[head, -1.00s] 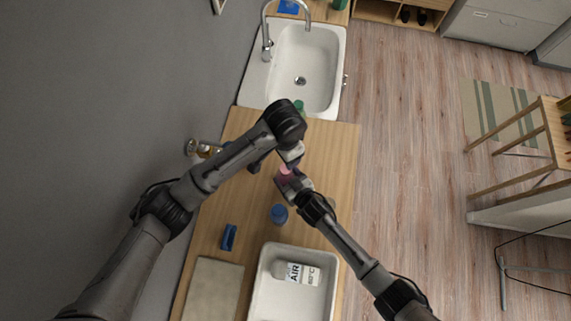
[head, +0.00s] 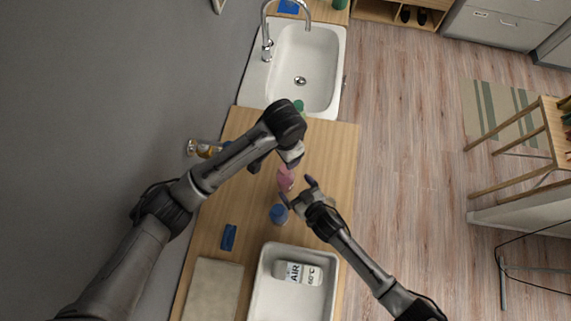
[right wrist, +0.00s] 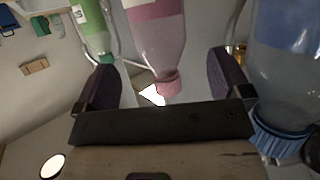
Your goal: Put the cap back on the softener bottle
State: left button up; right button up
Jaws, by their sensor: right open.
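A pink bottle (head: 285,181), which I take to be the softener bottle, stands on the wooden counter. In the right wrist view, which looks upside down, a pink cap (right wrist: 167,84) sits at the neck of the pink bottle (right wrist: 157,40). My right gripper (head: 297,190) is open and empty, just to the lower right of the bottle and apart from it; its two fingers (right wrist: 162,80) frame the cap in the right wrist view. My left gripper (head: 272,160) is beside the bottle's upper left, mostly hidden by its own arm, so its jaws are unclear.
A blue-capped bottle (head: 278,214) stands close to my right gripper and shows large in the right wrist view (right wrist: 285,80). A green bottle (head: 299,106) stands by the sink (head: 318,60). A white basin (head: 258,290) holds a white bottle. A blue item (head: 229,237) lies left.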

pick_arm(q)
jog(key=shift+f+b, duration=0.35)
jog(key=shift+f, duration=0.05)
pick_arm(e)
jog(key=v, duration=0.8)
